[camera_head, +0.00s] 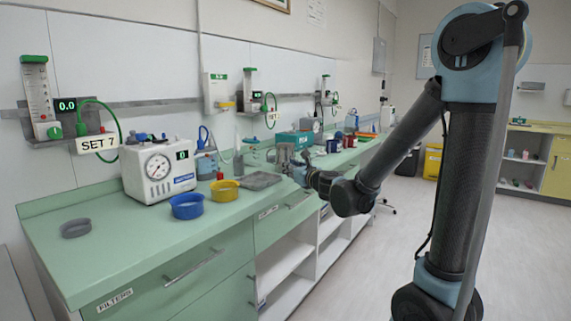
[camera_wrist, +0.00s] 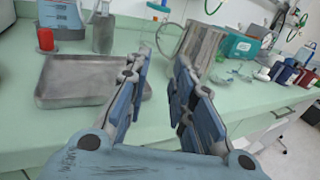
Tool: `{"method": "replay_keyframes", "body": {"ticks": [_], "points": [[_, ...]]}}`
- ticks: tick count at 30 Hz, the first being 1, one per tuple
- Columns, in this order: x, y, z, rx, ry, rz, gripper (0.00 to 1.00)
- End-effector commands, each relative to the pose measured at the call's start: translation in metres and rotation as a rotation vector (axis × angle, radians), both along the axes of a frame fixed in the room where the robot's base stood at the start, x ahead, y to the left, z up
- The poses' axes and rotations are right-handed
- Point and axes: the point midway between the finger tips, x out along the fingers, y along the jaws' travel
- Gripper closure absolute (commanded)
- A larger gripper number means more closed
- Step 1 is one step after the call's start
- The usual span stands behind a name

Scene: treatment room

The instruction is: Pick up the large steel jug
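The large steel jug (camera_wrist: 203,46) stands upright on the green counter in the wrist view, just beyond my fingertips, with its handle on the left side. In the head view the jug (camera_head: 284,153) is small and partly hidden by my gripper. My gripper (camera_wrist: 163,62) is open and empty, its blue-padded fingers spread and pointing toward the jug's handle side. I cannot tell whether a fingertip touches it. In the head view my gripper (camera_head: 299,170) is over the counter's front part.
A grey steel tray (camera_wrist: 72,100) lies left of my gripper, with a smaller steel vessel (camera_wrist: 103,34) and a red-topped item (camera_wrist: 45,39) behind it. A teal box (camera_wrist: 239,47) is behind the jug. Blue (camera_head: 187,207) and yellow (camera_head: 225,191) bowls stand nearer on the counter.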

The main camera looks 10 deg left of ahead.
Motion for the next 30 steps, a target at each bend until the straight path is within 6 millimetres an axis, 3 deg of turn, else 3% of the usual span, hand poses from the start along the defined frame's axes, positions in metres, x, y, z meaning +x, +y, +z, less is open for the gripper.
{"method": "replay_keyframes", "body": {"ticks": [8,24,30], "points": [[0.013,0.016,-0.007,0.105,0.094,-0.029,0.78],[0.079,0.073,-0.006,0.104,0.092,-0.029,0.78],[0.095,0.087,-0.006,0.103,0.091,-0.029,0.78]]}}
